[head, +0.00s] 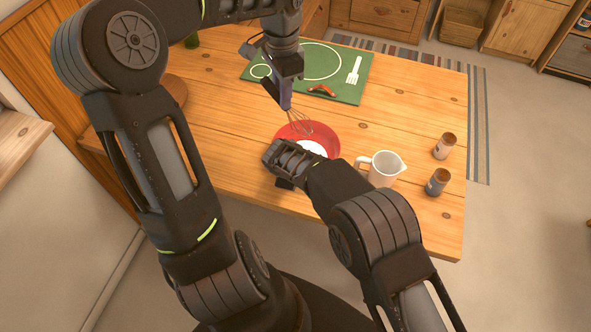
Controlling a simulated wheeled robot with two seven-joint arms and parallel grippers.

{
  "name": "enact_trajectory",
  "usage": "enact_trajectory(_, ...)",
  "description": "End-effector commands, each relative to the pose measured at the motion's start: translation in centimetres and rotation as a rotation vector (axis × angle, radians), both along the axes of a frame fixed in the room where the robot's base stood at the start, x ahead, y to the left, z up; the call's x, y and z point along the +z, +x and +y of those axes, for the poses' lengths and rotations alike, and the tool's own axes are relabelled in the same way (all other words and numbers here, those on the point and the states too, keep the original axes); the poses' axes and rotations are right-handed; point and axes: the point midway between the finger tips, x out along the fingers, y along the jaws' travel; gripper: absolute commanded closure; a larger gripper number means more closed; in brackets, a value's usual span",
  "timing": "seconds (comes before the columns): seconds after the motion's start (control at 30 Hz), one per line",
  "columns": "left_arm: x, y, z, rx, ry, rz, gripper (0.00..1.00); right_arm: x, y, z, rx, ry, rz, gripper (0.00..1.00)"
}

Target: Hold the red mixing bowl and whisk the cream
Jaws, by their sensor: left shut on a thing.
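The red mixing bowl (322,130) stands on the wooden table with white cream (313,147) in it. My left gripper (282,92) is shut on the purple handle of the whisk (299,121). The whisk is tilted, and its wire end is over the far left part of the bowl; I cannot tell whether it touches the cream. My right gripper (285,182) is at the near left side of the bowl, pointing down. Its own wrist hides most of its fingers and the near rim, so its hold on the rim cannot be seen.
A white jug (381,169) stands right of the bowl, with two small jars (445,146) (437,182) farther right. Behind lies a green mat (345,89) with white outlines and a small red-brown curved item (321,90). The table's (425,100) right far part is clear.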

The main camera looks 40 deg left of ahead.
Motion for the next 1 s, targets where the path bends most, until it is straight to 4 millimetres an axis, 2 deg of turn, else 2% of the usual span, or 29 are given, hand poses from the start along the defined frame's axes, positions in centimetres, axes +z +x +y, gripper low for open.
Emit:
enact_trajectory(0.47, 0.82, 0.04, -0.02, 0.001, -0.001, -0.002, 1.0, 0.0, -0.03, 0.03, 0.001, 0.0, 0.0, 1.0)
enact_trajectory(1.0, 0.12, -0.31, 0.18, 0.002, -0.002, 0.0, 1.0, 0.0, -0.03, 0.03, 0.001, 0.0, 0.0, 1.0)
